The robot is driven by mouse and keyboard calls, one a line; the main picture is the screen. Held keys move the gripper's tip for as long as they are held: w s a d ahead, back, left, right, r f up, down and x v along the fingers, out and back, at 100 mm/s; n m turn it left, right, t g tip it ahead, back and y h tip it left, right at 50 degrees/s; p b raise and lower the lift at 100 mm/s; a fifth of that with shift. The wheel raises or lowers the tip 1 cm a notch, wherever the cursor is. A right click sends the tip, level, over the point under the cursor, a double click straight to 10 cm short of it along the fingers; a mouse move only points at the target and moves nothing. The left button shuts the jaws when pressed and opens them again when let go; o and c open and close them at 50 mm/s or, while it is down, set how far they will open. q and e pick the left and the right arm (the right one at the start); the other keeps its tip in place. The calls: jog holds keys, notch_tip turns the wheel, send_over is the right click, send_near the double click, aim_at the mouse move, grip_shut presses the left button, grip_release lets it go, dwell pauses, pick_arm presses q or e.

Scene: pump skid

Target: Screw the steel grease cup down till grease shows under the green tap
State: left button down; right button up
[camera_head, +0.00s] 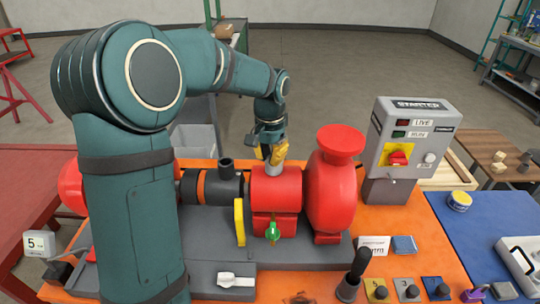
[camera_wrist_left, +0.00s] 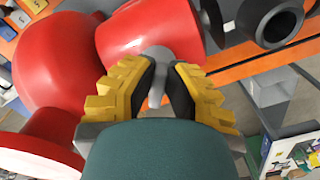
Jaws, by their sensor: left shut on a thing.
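The steel grease cup (camera_head: 274,170) stands upright on top of the red bearing housing (camera_head: 276,186) in the middle of the pump skid. My left gripper (camera_head: 272,153) reaches down from above, its yellow-padded fingers shut on the cup. In the left wrist view the gripper (camera_wrist_left: 166,76) has a finger on either side of the grey cup (camera_wrist_left: 157,58); the fingers hide part of it. The green tap (camera_head: 272,232) is on the front of the housing, low down. I cannot make out any grease under it. My right gripper is not in view.
The red pump casing (camera_head: 335,190) stands close right of the cup. A dark coupling (camera_head: 212,186) and yellow guard (camera_head: 240,222) are to the left. The grey starter box (camera_head: 408,140) stands at the back right. Small parts line the front right edge of the orange bench.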

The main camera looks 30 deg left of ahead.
pick_arm(q)
jog(key=shift+m, duration=0.3)
jog(key=m, duration=0.2)
jog(key=m+p, duration=0.1)
jog(key=m, duration=0.1)
jog(key=shift+a, duration=0.35)
jog(key=shift+w+a+m+p, duration=0.15)
jog(key=shift+m+p, duration=0.25)
jog(key=shift+m, duration=0.65)
jog(key=shift+w+a+m+p, duration=0.1)
jog(key=shift+m+p, duration=0.3)
jog(key=shift+m, duration=0.65)
jog(key=shift+f, duration=0.1)
jog(key=c, duration=1)
grip_release()
notch_tip(320, 180, up, 12)
jog(key=shift+r, duration=0.1)
